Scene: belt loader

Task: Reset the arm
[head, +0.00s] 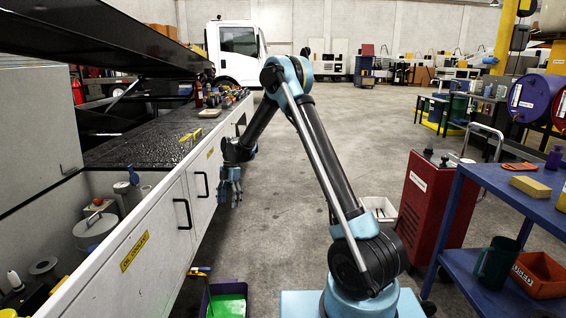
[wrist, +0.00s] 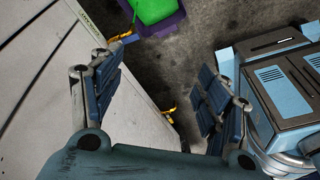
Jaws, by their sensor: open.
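My gripper (head: 229,188) hangs at the end of my bent arm in the head view, pointing down beside the white cabinet side of the belt loader (head: 165,225). In the wrist view my gripper (wrist: 160,100) has its two blue-padded fingers spread wide apart. It is open, with nothing between the fingers but floor and cabinet side behind. My arm rises from the blue base, bends at a high elbow and comes down toward the left.
A purple bin with green contents (head: 228,303) stands on the floor by the cabinet; the wrist view shows it too (wrist: 155,12). A red cabinet (head: 432,208) and a blue shelf cart (head: 490,230) stand to the right. The floor (head: 340,120) behind my arm is clear.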

